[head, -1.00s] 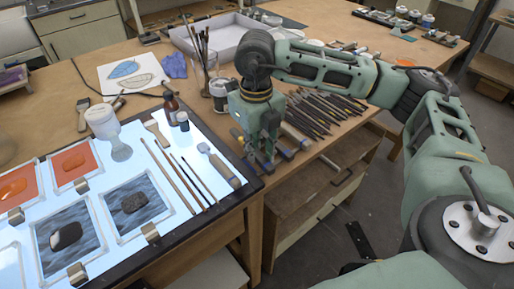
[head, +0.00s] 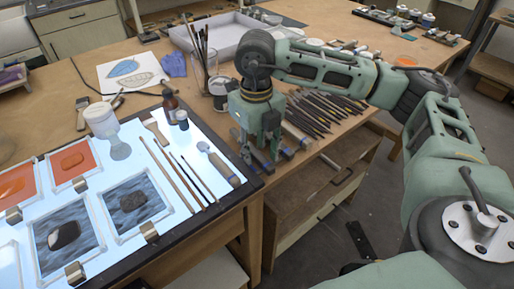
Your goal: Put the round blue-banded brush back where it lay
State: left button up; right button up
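My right gripper (head: 262,155) points down at the near edge of the wooden table, just right of the light panel. Its fingertips are among small tools with blue parts (head: 287,153). I cannot tell whether it holds one of them. Several thin brushes (head: 190,180) lie side by side on the panel, to the left of the gripper. A blue band is too small to make out on any of them. My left gripper is not in view.
A lit panel (head: 112,247) holds framed glass pieces, a jar (head: 102,122) and bottles. Many dark tools (head: 325,108) lie right of my gripper. A cup of brushes (head: 207,70) and a grey tray (head: 225,35) stand behind.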

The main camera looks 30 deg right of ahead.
notch_tip(320, 180, up, 12)
dwell(0.6)
